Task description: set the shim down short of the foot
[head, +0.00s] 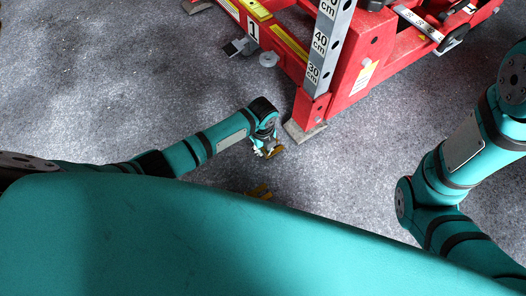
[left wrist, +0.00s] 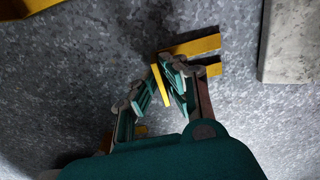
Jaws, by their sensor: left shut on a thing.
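My left gripper (head: 267,150) is low near the floor, just left of and nearer than the jack's foot (head: 303,131). In the left wrist view the left gripper (left wrist: 170,85) is shut on a thin upright yellow part of the shim (left wrist: 160,86). Two flat yellow prongs show beyond the fingers, pointing right towards the grey foot plate (left wrist: 290,42), with a gap of floor between. The fingers hide the shim's middle. I cannot tell whether the shim touches the floor. My right gripper is out of view.
The red jack frame (head: 345,85) with a centimetre scale (head: 322,45) rises behind the foot. Another ochre piece (head: 260,191) lies on the floor, partly hidden by my teal body. Grey speckled floor is clear to the left and right of the foot.

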